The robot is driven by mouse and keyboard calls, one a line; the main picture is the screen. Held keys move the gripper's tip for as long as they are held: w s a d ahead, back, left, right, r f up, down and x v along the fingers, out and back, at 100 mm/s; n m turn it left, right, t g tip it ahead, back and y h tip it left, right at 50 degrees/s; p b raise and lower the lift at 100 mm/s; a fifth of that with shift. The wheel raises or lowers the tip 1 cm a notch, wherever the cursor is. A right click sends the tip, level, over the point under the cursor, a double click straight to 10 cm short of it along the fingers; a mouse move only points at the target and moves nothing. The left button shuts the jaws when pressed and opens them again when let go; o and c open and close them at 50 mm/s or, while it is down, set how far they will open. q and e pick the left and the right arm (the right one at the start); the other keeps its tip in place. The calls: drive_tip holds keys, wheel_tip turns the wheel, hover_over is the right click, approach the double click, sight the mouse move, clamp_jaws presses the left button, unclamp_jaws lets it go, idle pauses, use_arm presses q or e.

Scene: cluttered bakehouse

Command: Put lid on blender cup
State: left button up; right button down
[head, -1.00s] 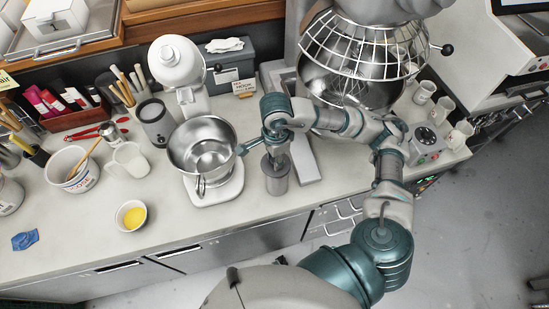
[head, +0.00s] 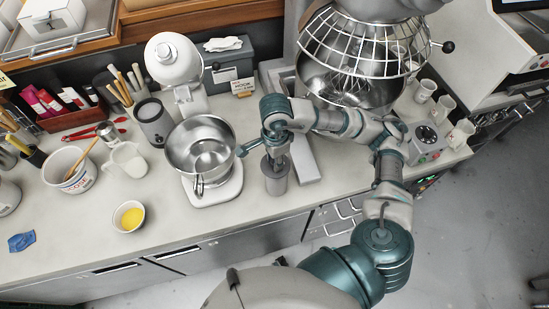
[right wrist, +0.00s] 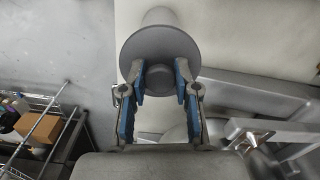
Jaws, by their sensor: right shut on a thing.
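The blender cup (head: 276,186) is a grey cylinder standing upright on the counter, right of the steel mixing bowl. It also shows in the right wrist view (right wrist: 158,15), mostly hidden behind the lid. The lid (right wrist: 160,42) is a round grey disc with a knob. My right gripper (right wrist: 160,78) is shut on the lid's knob, with one blue-padded finger on each side. In the head view the right gripper (head: 272,146) is directly over the cup. The lid lines up with the cup's mouth; I cannot tell whether it rests on the rim. My left gripper is out of view.
A stand mixer (head: 176,62) with its steel bowl (head: 201,146) stands close to the cup's left. A large caged mixer (head: 362,62) is behind my right arm. A bowl of yellow liquid (head: 129,216) sits front left. The counter (head: 250,220) is clear in front of the cup.

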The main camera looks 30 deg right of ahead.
drive_tip(key=shift+f+b, duration=0.4)
drive_tip(key=shift+f, duration=0.1)
drive_tip(key=shift+c, duration=2.3)
unclamp_jaws()
drive_tip(key=shift+r, duration=0.1)
drive_tip(key=shift+r+p, duration=2.3)
drive_tip(key=shift+r, duration=1.7)
